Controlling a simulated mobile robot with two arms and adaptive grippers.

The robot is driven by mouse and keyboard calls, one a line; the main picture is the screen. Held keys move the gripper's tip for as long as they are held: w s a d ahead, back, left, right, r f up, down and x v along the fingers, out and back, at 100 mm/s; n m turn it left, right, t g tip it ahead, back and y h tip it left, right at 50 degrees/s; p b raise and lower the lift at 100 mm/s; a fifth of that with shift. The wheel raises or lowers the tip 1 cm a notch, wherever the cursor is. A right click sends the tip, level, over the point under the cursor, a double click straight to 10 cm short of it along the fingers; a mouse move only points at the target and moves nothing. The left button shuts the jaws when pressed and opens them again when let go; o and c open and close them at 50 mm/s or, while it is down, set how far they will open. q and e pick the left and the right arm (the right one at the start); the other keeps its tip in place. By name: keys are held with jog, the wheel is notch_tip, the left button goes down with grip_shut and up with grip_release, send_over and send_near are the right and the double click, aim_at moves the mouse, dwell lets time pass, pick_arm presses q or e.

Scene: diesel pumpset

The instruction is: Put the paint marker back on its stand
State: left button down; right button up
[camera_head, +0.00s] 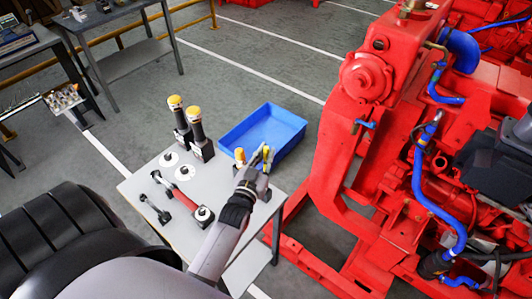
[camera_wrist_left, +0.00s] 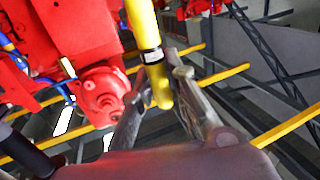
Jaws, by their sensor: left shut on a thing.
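The paint marker (camera_wrist_left: 145,28) is yellow with a dark and white band, seen in the left wrist view. My left gripper (camera_wrist_left: 160,85) is shut on it, with the fingers at either side of its lower end. In the head view, the left gripper (camera_head: 258,162) is over the right part of the grey table, with a bit of yellow between its fingers. Two dark upright items with yellow caps stand in black holders (camera_head: 203,150) at the table's back. I cannot tell which holder is the marker's stand. My right gripper is not in view.
A blue bin (camera_head: 290,132) is behind the gripper. A yellow-topped item (camera_head: 239,156) is close left of it. A red-handled tool (camera_head: 182,199), a dark tool (camera_head: 152,208) and white discs (camera_head: 185,174) lie on the table (camera_head: 138,184). The red pumpset (camera_head: 340,160) rises at the right.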

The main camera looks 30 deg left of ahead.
pick_arm(q)
jog(key=shift+r, duration=0.15)
notch_tip(320, 180, down, 13)
jog(key=b, duration=0.9)
jog(key=shift+b, duration=0.3)
jog(key=shift+p, duration=0.3)
dwell(0.6)
jog(key=shift+f+b, duration=0.85)
jog(key=shift+f, duration=0.25)
